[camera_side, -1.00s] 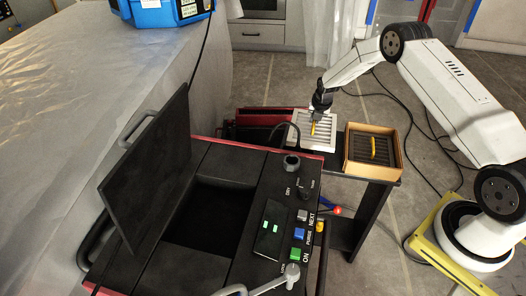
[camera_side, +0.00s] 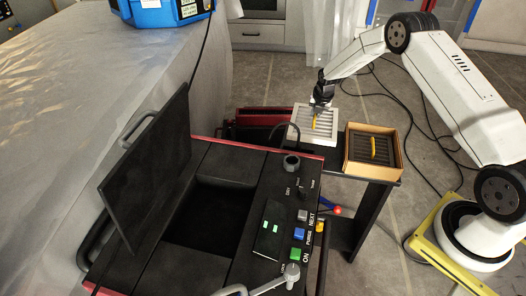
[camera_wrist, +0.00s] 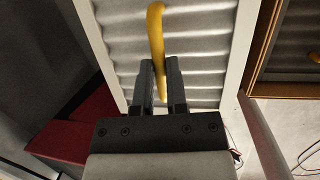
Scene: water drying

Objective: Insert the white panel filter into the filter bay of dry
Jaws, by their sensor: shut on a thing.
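The white panel filter (camera_side: 302,122) has a pale frame, grey pleats and a yellow handle (camera_wrist: 156,28). It is at the small black stand behind the machine; I cannot tell if it touches the stand. My gripper (camera_side: 320,104) is shut on the yellow handle from above. In the wrist view, my gripper (camera_wrist: 160,72) has its fingers on either side of the handle's lower end, over the pleats. The black dryer machine (camera_side: 225,160) has its lid (camera_side: 150,165) swung up at the left. Its open bay (camera_side: 208,215) looks dark and its inside is hard to see.
A brown box (camera_side: 372,172) holding a dark filter with a yellow handle is right of the white filter. A control panel with buttons (camera_side: 298,234) and a grey lever (camera_side: 290,272) line the machine's right side. A black hose arcs beside the white filter.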

